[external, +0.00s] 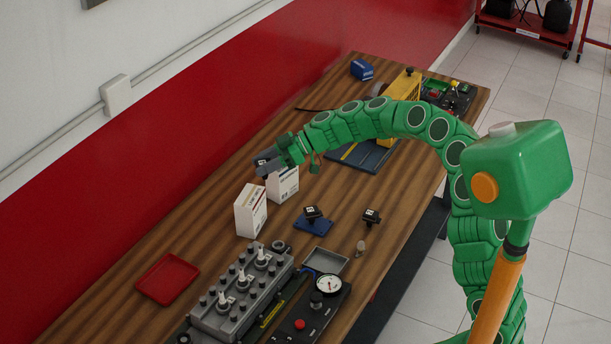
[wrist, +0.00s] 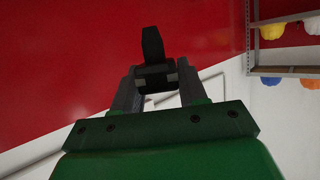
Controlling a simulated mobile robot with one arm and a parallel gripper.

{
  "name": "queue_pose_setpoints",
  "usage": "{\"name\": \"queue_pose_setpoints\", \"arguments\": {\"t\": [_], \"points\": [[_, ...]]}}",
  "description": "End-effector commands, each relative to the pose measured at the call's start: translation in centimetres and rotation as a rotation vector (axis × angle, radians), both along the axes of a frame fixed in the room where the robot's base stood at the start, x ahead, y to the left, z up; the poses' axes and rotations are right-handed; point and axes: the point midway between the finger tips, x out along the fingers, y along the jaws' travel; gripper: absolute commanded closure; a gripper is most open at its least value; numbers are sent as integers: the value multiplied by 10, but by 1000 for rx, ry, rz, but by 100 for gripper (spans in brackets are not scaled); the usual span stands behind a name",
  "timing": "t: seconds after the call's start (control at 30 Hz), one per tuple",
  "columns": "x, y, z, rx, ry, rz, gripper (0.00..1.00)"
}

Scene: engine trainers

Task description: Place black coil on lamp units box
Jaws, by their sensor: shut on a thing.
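My gripper (external: 268,167) is shut on a black coil (external: 261,161), above the table near the red wall. In the wrist view the coil (wrist: 153,50) is dark and sits between the two grey fingers, with one part standing up past them. Two white boxes with small print stand upright on the table: a nearer one (external: 249,213) and a farther one (external: 284,186). The farther box is just below and right of my gripper and is partly covered by it. The print is too small to tell which is the lamp units box. I cannot tell whether the coil touches a box.
A similar black part sits on a blue base (external: 312,226), and another black part (external: 371,216) lies to its right. A red tray (external: 167,279), a grey engine block (external: 240,293) and a gauge panel (external: 318,305) fill the near end. Bare wood surrounds the boxes.

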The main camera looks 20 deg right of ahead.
Motion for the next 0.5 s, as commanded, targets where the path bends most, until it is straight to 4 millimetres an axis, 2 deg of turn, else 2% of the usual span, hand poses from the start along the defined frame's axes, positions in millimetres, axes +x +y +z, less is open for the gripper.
{"name": "queue_pose_setpoints", "arguments": {"t": [0.3,0.5], "points": [[25,18,-16,-1,0,3,99],[38,26,-37,-2,3,2,99]]}}
